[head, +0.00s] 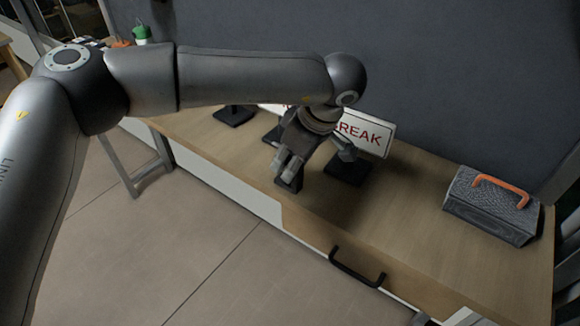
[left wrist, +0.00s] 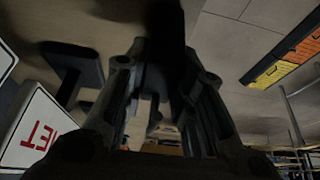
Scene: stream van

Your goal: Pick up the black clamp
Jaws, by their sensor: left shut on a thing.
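My left gripper (head: 290,167) points down over the front part of the wooden workbench. It is shut on a small dark thing, taken to be the black clamp (head: 289,186), which shows just below the fingertips near the bench's front edge. The fingers hide most of it. In the left wrist view the two fingers (left wrist: 166,95) frame a dark shape (left wrist: 163,35), whose outline is too dim to make out. I cannot tell whether the clamp still touches the bench top. My right gripper is not in view.
A white sign with red "BREAK" lettering (head: 365,133) stands behind my gripper. Black bases (head: 347,169) (head: 235,115) stand nearby. A grey toolbox with an orange handle (head: 492,205) sits at the bench's right end. The bench (head: 400,215) is clear between. A black drawer handle (head: 356,268) juts out in front.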

